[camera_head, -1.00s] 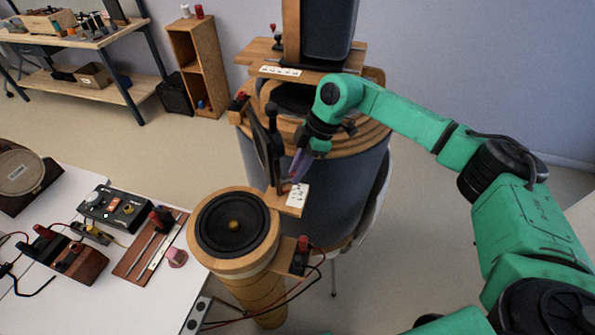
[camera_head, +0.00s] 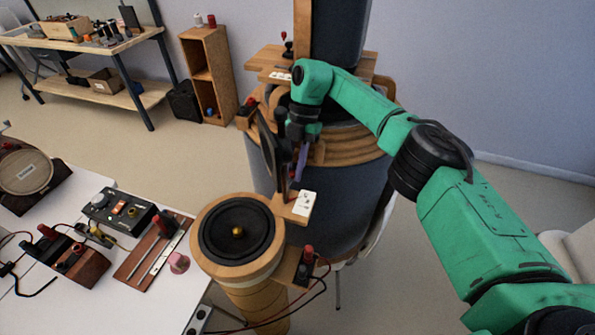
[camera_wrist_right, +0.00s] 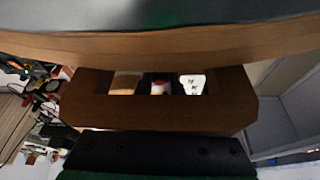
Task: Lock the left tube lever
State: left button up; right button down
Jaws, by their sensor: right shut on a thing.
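My right gripper (camera_head: 302,158) reaches down beside the wooden rings of the large grey tube (camera_head: 322,200). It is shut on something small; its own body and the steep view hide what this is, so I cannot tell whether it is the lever. A black upright plate (camera_head: 268,143) stands just left of the gripper. A red-tipped part (camera_head: 248,106) sits on the tube's left side. In the right wrist view, a brown slotted wooden piece (camera_wrist_right: 155,115) crosses the middle, with a white label (camera_wrist_right: 192,84) behind it. My left gripper is not in view.
A white table (camera_head: 98,278) with electrical boxes is at the left. A shelf (camera_head: 208,75) stands behind. Floor between is clear.

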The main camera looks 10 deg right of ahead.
jog(key=shift+w+a+n+h, duration=0.2)
jog(key=shift+a+n+h, duration=0.1)
jog(key=shift+n, duration=0.5)
jog(key=c, duration=0.8)
grip_release()
jog(key=shift+o, duration=0.2)
jog(key=shift+r+b, duration=0.1)
jog(key=shift+b, duration=0.2)
